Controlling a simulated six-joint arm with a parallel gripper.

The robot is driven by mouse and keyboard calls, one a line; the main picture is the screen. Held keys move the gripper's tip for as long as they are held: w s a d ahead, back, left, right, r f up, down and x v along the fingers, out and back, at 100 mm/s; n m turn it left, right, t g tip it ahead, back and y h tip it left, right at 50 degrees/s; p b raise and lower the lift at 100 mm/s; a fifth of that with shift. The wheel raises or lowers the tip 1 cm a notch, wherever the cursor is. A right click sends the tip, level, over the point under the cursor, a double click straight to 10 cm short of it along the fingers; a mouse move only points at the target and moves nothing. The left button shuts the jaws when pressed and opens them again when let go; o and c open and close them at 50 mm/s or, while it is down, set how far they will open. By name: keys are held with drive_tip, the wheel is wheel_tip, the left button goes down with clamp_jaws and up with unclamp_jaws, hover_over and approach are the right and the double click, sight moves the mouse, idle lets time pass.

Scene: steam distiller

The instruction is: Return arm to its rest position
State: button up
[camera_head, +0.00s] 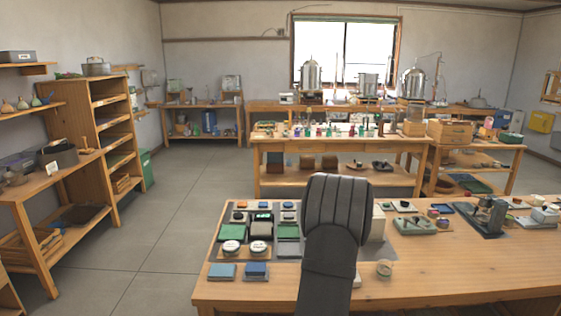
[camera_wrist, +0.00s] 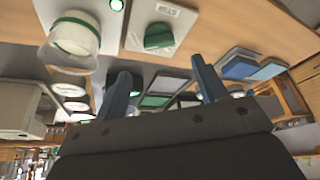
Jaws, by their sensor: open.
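My arm rises in front of the near wooden table (camera_head: 450,274) in the head view, and its dark links cover part of the tabletop. The fingers are hidden in that view. In the wrist view my gripper (camera_wrist: 160,88) shows two blue-grey fingers spread apart with nothing held between them.
A grey mat (camera_head: 214,250) with several small devices and two round white-topped items lies left of my arm. A dark metal stand (camera_head: 485,215) and small trays are at the right. Shelves (camera_head: 105,135) line the left wall.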

drive_tip(key=v, duration=1.1)
drive_tip(key=w+f+m+h, duration=0.1)
drive_tip(key=f+m, duration=0.1)
drive_tip(key=f, duration=0.1)
drive_tip(key=w+a+f+m+h, duration=0.1)
drive_tip(key=f+m, duration=0.1)
drive_tip(key=f, duration=0.2)
drive_tip(key=w+a+f+m+h, duration=0.1)
drive_tip(key=f+m, duration=0.2)
drive_tip(key=f, duration=0.1)
drive_tip(key=shift+w+f, duration=0.25)
drive_tip(key=shift+w+a+f+m+h, duration=0.15)
drive_tip(key=shift+w+a+f+m, duration=0.1)
drive_tip(key=shift+f+m, duration=0.35)
drive_tip(key=shift+w+a+f+m+h, duration=0.1)
drive_tip(key=shift+w+a+f+m, duration=0.2)
drive_tip(key=shift+f, duration=0.45)
drive_tip(key=shift+w+a+f+m+h, duration=0.15)
drive_tip(key=shift+a+f+m, duration=0.1)
drive_tip(key=shift+f+m, duration=0.35)
drive_tip(key=shift+f, duration=0.1)
